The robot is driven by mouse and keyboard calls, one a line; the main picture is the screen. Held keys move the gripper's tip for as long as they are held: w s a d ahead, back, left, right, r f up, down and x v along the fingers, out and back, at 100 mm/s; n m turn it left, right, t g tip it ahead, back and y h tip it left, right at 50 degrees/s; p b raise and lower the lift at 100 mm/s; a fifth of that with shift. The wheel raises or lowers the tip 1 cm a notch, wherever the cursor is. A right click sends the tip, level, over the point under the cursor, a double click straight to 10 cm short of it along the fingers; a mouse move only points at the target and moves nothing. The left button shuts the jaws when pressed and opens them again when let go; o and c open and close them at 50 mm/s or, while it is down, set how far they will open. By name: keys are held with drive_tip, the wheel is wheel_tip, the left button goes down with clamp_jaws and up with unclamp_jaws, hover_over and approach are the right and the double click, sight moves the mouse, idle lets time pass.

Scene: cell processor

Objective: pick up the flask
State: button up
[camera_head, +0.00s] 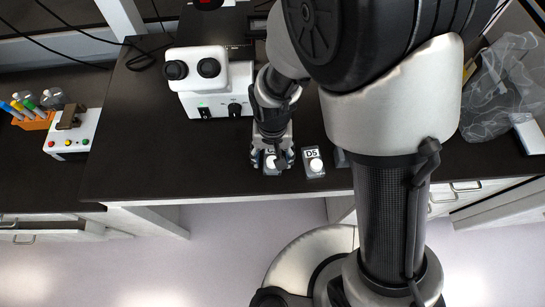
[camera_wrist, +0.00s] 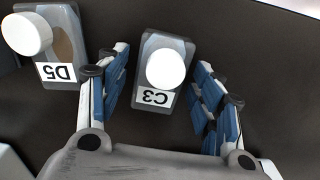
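A clear flask with a white cap and a label reading C3 (camera_wrist: 158,75) stands between the two fingers of my gripper (camera_wrist: 160,95) in the wrist view. A second flask, labelled D5 (camera_wrist: 55,45), stands to the left, outside the left finger. In the head view my gripper (camera_head: 272,158) is over the C3 flask (camera_head: 271,168) near the table's front edge and partly hides it. The D5 flask (camera_head: 314,163) stands just right of it.
A white microscope (camera_head: 212,90) stands behind and left of my gripper. A white device with coloured buttons (camera_head: 75,135) and an orange tube rack (camera_head: 35,119) are at the far left. A crumpled clear bag (camera_head: 497,85) lies at the right. The dark table (camera_head: 150,160) is clear at front left.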

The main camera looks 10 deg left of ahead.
drive_tip(key=c, duration=0.9)
drive_tip(key=shift+r, duration=0.1)
wheel_tip(320, 180, up, 20)
drive_tip(key=p, duration=0.5)
drive_tip(key=o, duration=0.5)
clamp_jaws()
wheel_tip(320, 180, up, 15)
drive_tip(key=p, duration=1.3)
